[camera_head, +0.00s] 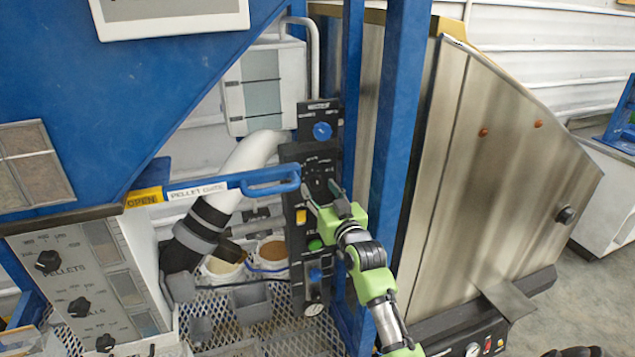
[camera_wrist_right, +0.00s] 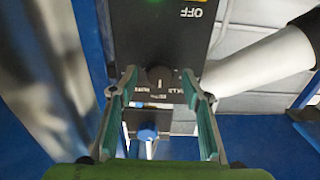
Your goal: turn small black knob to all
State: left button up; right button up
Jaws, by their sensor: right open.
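The small black knob (camera_wrist_right: 160,78) sits on a black control panel (camera_wrist_right: 168,35), with a light pointer line and white lettering around it that is too small to read. My right gripper (camera_wrist_right: 159,75) is open, with one finger on each side of the knob and visible gaps between. In the head view my right gripper (camera_head: 322,192) is at the upper middle of the narrow black panel (camera_head: 297,153), and the knob there cannot be made out clearly. My left gripper is not in view.
A blue knob (camera_head: 322,131) is higher on the panel. A yellow button (camera_head: 301,216) and a lower blue knob (camera_head: 315,274) are below. A blue post (camera_head: 396,130) stands close to the right. The blue pellet gate handle (camera_head: 270,181) projects at the left.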

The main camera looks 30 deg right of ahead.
jog(key=shift+x, duration=1.1)
jog(key=c, duration=1.1)
